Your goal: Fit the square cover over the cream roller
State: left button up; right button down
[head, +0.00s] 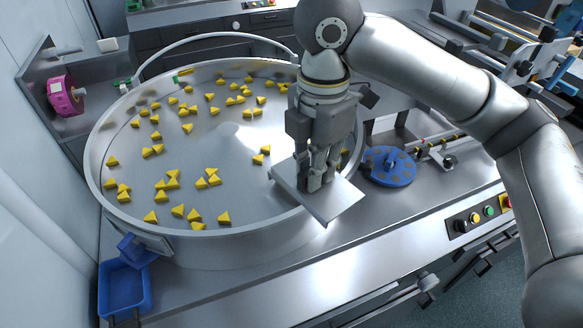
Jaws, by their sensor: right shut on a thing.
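A flat grey metal square cover (337,206) is in my right gripper (316,182). The gripper's fingers point down and are shut on the cover's upper side, and they hide part of it. The cover is over the right front rim of the large round bowl, and I cannot tell its height above the rim. I cannot make out the cream roller for certain; my right gripper and arm hide part of the area behind them. My left gripper is not in view.
The wide steel bowl (228,222) holds many scattered yellow triangular pieces (187,128). A blue disc (389,167) lies right of the cover. A blue bin (124,289) is at the front left, and a pink roll (65,96) is on the left wall. The front counter strip (330,275) is clear.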

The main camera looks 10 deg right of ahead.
jog(key=shift+w+a+r+n, duration=0.1)
jog(key=shift+w+r+n, duration=0.15)
jog(key=shift+r, duration=0.15)
jog(key=shift+w+a+r+n, duration=0.1)
jog(key=shift+r+n, duration=0.15)
jog(key=shift+r, duration=0.15)
jog(key=w+f+p, duration=0.2)
jog(key=w+f, duration=0.1)
jog(key=w, duration=0.1)
jog(key=w+f+p, duration=0.2)
jog(key=w+f, duration=0.2)
jog(key=w, duration=0.1)
jog(key=w+f+p, duration=0.2)
jog(key=w+f, duration=0.2)
jog(key=shift+w+d+f, duration=0.15)
jog(key=shift+w+f, duration=0.05)
jog(key=shift+f, duration=0.75)
jog(key=shift+f+p, duration=0.35)
jog(key=shift+f, duration=0.2)
jog(key=c, duration=1.5)
grip_release()
jog(key=shift+o, duration=0.2)
